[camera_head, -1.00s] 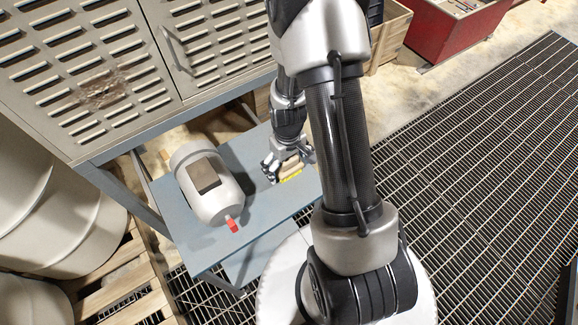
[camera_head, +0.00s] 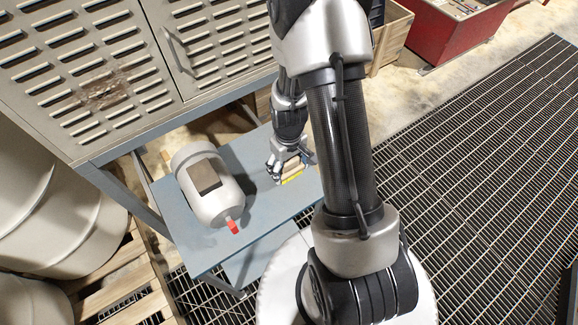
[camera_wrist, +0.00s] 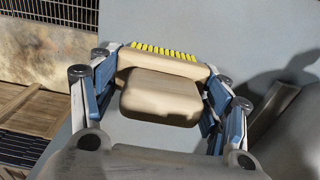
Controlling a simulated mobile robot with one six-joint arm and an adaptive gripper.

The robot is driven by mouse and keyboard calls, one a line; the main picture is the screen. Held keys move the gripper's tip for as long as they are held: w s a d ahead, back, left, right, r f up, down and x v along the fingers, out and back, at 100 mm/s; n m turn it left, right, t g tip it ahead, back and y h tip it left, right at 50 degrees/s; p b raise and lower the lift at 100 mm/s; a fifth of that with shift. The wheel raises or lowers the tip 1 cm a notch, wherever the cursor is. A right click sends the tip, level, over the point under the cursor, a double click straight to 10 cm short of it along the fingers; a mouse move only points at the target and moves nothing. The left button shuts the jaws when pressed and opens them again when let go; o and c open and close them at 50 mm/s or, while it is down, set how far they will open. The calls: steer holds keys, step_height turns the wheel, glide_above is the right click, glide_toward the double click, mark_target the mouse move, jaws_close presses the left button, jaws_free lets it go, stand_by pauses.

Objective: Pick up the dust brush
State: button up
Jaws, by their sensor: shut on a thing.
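The dust brush (camera_wrist: 160,95) has a pale wooden body and a row of yellow bristles along its far edge in the wrist view. It also shows, small, in the head view (camera_head: 292,179) over the right part of the blue-grey table (camera_head: 255,215). My gripper (camera_wrist: 161,72) is shut on the brush, with one blue-padded finger on each side of the wooden body. In the head view my gripper (camera_head: 287,168) partly covers the brush. I cannot tell whether the brush touches the table top.
A cream tank with a dark label and red tip (camera_head: 213,190) lies on the table left of my gripper. A louvred metal cabinet (camera_head: 110,70) stands behind. Pale drums (camera_head: 55,215) are at left. Open floor grating (camera_head: 480,170) lies right.

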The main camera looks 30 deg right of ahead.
step_height(320, 180, up, 20)
steer(key=p, duration=0.4)
steer(key=shift+p, duration=0.4)
steer(key=shift+f, duration=0.15)
